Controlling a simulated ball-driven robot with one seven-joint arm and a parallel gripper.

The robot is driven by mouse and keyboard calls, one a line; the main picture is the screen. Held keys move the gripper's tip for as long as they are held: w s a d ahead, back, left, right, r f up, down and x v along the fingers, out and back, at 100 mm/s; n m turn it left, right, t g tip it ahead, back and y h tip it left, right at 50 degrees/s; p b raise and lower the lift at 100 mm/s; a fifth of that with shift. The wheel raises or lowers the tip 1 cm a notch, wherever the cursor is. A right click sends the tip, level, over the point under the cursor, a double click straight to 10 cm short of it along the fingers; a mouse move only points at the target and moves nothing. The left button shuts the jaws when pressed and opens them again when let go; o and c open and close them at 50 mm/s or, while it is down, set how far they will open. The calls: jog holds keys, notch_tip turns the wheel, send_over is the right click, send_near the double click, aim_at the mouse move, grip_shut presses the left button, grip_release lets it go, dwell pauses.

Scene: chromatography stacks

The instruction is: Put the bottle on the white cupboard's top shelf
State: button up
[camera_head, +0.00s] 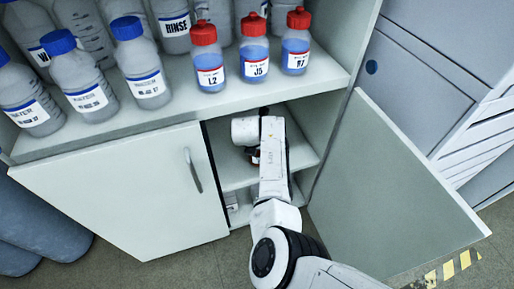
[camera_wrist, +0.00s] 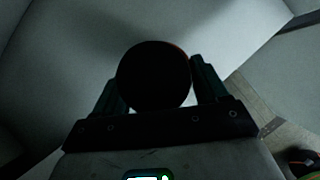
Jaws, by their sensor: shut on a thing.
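In the wrist view my gripper (camera_wrist: 157,78) has one finger on each side of a dark round thing with a reddish edge, the bottle (camera_wrist: 153,76) seen end-on. The jaws are shut on it. In the head view my arm reaches into the open right side of the white cupboard (camera_head: 125,190), above its shelf (camera_head: 232,176). A small dark and red patch shows beside my wrist there. Most of the bottle and the fingers are hidden by my arm, and I cannot tell whether the bottle touches the shelf.
The cupboard's right door (camera_head: 395,185) stands open; its left door is closed. On the counter (camera_head: 185,105) above are red-capped bottles (camera_head: 254,62) labelled L2, J5 and R7, and several blue-capped bottles (camera_head: 82,85). A small labelled item (camera_head: 231,202) is lower in the cupboard.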

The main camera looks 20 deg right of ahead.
jog(key=shift+f, duration=0.1)
jog(key=o, duration=1.4)
jog(key=shift+f, duration=0.1)
jog(key=shift+c, duration=0.2)
jog(key=shift+r, duration=0.35)
jog(key=p+v, duration=0.2)
jog(key=shift+s+a+r, duration=0.1)
jog(key=shift+r, duration=0.2)
jog(key=s+a+p, duration=0.3)
jog(key=s+a, duration=0.4)
jog(key=s, duration=0.3)
jog(key=shift+f, duration=0.1)
